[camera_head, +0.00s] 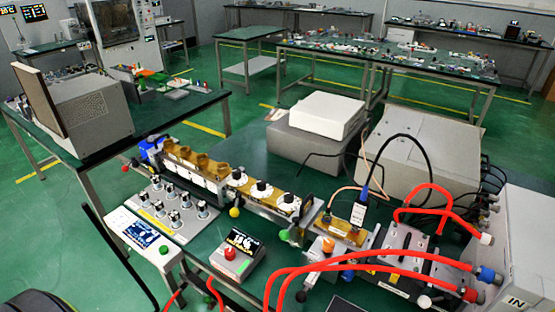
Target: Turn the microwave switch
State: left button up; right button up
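A long microwave assembly (220,178) with brass sections and several white-and-black dials (262,190) runs diagonally across the green bench. In front of it lies a pale panel (118,222) with several silver-and-black knobs (172,198), a small display (141,233) and a green button (164,250). I cannot tell which of these controls is the microwave switch. Neither of my grippers is in view.
Thick red cables (375,255) arch across the bench's right side to a grey box (530,240) marked "IN". A white box (318,114) sits on a grey one behind the assembly. Another large grey box (422,150) stands to its right. Bare bench shows behind the assembly.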

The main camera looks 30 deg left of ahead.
aim_at(230, 255)
jog(key=u, duration=1.2)
